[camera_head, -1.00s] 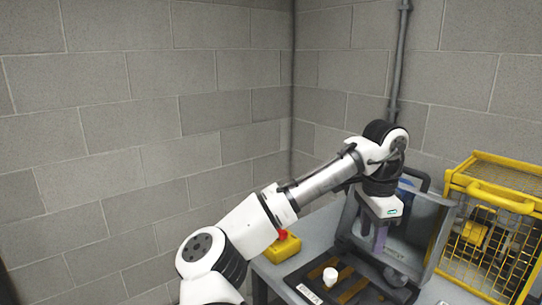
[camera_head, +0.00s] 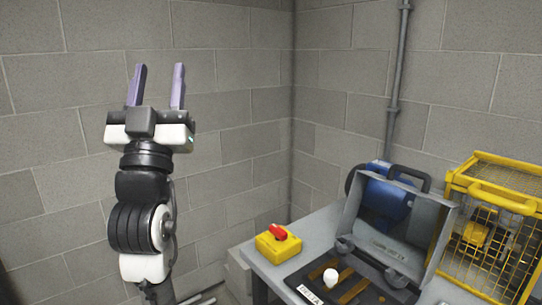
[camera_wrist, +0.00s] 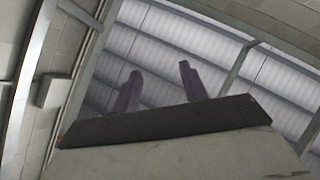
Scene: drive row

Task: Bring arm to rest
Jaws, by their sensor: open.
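My gripper (camera_head: 156,86) points straight up on the left side of the head view, in front of the block wall. Its two purple fingers stand apart with nothing between them. In the wrist view my gripper (camera_wrist: 160,88) shows the same two fingers against the ceiling, with nothing held. The arm is folded upright, clear of the bench.
The grey bench (camera_head: 262,262) at right bears a yellow box with a red switch (camera_head: 278,243), an open grey case (camera_head: 425,228), a white knob (camera_head: 330,278) on a dark panel, and a yellow cage (camera_head: 490,230). A blue rounded object (camera_head: 388,198) is behind the case lid.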

